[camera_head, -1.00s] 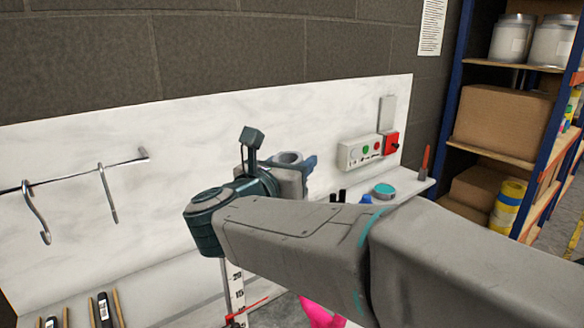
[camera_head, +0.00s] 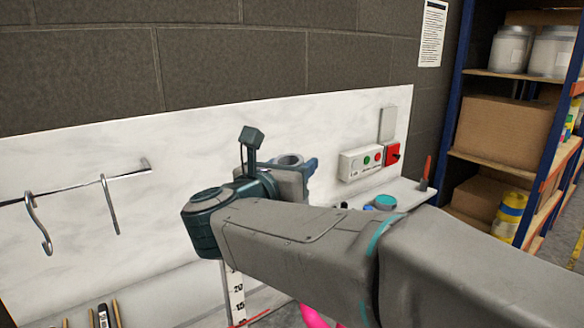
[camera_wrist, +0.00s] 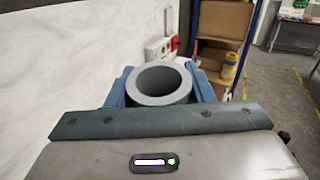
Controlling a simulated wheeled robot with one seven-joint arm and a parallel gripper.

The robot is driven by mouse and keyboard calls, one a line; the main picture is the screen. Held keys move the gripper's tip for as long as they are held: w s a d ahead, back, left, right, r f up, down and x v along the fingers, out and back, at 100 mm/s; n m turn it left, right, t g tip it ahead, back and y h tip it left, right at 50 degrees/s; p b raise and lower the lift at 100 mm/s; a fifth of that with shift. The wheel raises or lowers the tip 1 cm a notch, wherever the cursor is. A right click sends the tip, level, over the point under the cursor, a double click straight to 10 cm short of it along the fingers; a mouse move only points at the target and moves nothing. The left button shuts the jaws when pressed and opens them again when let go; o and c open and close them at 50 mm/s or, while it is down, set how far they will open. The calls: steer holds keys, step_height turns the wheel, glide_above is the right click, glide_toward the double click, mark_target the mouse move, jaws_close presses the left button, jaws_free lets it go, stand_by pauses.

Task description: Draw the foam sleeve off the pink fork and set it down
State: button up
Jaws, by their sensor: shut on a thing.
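The grey foam sleeve (camera_wrist: 163,82) is a hollow tube, upright between the blue fingers of my gripper (camera_wrist: 160,88) in the wrist view. My gripper is shut on it. In the head view the sleeve's open top (camera_head: 288,160) shows just behind my wrist, in front of the white panel. A small part of the pink fork (camera_head: 314,317) shows at the bottom edge of the head view, below my forearm. Most of the fork is hidden by my arm. In the wrist view I see only the sleeve's rim and open bore, with no pink showing.
A ruler-marked upright (camera_head: 236,294) stands below my wrist. Metal hooks (camera_head: 38,225) hang from a rail at the left. A narrow ledge at the right carries a teal-lidded tub (camera_head: 385,203). A control box (camera_head: 360,163) is on the panel. A shelf rack stands far right.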

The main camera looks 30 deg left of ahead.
steer(key=r, duration=0.3)
steer(key=shift+s+r+p, duration=0.15)
steer(key=shift+s+p, duration=0.05)
steer(key=shift+p, duration=0.1)
stand_by(0.4)
steer(key=shift+r+p, duration=0.65)
steer(key=shift+r, duration=1.3)
steer(key=shift+a, duration=0.1)
steer(key=shift+r+p, duration=0.85)
steer(key=shift+r, duration=1.2)
